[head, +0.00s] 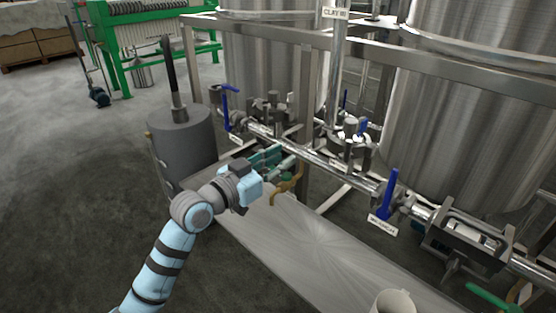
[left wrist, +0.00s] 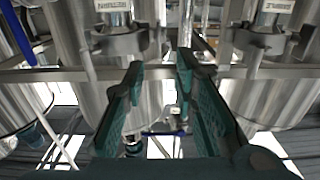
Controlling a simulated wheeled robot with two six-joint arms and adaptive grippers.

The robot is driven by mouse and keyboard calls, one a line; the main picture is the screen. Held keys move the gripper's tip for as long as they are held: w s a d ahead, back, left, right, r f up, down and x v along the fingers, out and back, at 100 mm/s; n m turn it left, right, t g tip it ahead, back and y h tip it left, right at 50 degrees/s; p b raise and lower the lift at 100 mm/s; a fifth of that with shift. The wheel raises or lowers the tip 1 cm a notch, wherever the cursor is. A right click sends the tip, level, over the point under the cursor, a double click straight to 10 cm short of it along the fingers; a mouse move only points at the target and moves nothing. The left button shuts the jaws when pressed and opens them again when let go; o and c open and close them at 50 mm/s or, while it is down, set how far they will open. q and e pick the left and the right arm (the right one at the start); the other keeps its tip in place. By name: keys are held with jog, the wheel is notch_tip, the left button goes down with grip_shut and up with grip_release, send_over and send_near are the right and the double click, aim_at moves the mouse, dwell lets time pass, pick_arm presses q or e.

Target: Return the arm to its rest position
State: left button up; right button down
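My left arm comes in from the lower left in the head view. My left gripper (head: 270,158) reaches over the metal shelf, close to the pipework below the steel tanks. In the left wrist view, the two teal fingers of my left gripper (left wrist: 160,85) stand apart with nothing between them; pipes and tank walls show beyond the gap. A yellow-brown handle (head: 288,186) shows just beside the gripper in the head view; I cannot tell whether they touch. My right gripper is not in either view.
Blue valve handles (head: 388,190) stick up along the steel pipe (head: 340,172). A grey cylindrical vessel (head: 183,142) stands left of the gripper. A pale cup (head: 393,302) is on the shelf (head: 310,250) at the front. Open floor (head: 75,165) lies to the left.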

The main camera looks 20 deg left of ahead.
pick_arm(q)
jog(key=shift+s+a, duration=0.1)
jog(key=shift+s, duration=0.25)
